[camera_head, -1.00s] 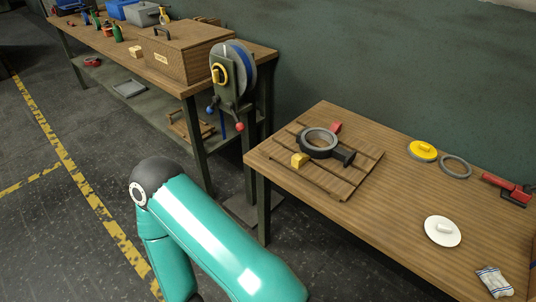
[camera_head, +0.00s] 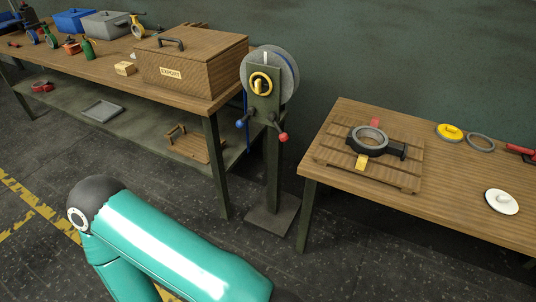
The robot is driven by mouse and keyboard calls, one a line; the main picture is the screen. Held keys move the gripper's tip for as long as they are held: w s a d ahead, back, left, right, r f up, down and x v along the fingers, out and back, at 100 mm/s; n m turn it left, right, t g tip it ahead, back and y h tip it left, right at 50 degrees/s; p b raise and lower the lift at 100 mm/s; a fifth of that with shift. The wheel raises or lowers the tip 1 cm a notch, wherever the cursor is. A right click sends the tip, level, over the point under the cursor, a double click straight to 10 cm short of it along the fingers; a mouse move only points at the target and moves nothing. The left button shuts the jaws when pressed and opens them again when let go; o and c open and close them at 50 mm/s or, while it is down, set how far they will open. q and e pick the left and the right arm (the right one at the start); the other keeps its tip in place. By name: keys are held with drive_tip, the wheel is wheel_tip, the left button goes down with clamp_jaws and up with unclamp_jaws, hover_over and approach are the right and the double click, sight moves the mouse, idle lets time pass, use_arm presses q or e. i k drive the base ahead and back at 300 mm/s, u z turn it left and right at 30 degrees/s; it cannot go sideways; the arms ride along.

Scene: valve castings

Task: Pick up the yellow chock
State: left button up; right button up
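The yellow chock (camera_head: 361,162) is a small block on the slatted wooden board (camera_head: 333,160) on the right table. It sits at the near side of a dark ring-shaped casting (camera_head: 368,138), seemingly against it. A red chock (camera_head: 375,122) is at the ring's far side. A teal arm of mine crosses the lower left, well short of the table. Neither gripper shows in the view.
The right table (camera_head: 458,215) also bears a yellow-topped disc (camera_head: 449,132), a grey ring (camera_head: 481,142), a white disc (camera_head: 502,201) and a red tool (camera_head: 521,151). A reel stand (camera_head: 265,130) stands between this table and the left bench, which carries a wooden EXPORT box (camera_head: 190,70).

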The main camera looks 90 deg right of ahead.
sight(362, 161)
drive_tip(key=u, duration=0.3)
drive_tip(key=i, duration=0.6)
drive_tip(key=z, duration=1.7)
drive_tip(key=i, duration=0.2)
drive_tip(key=z, duration=1.85)
drive_tip(key=k, duration=0.65)
drive_tip(key=z, duration=0.35)
drive_tip(key=i, duration=1.65)
drive_tip(key=u, duration=0.3)
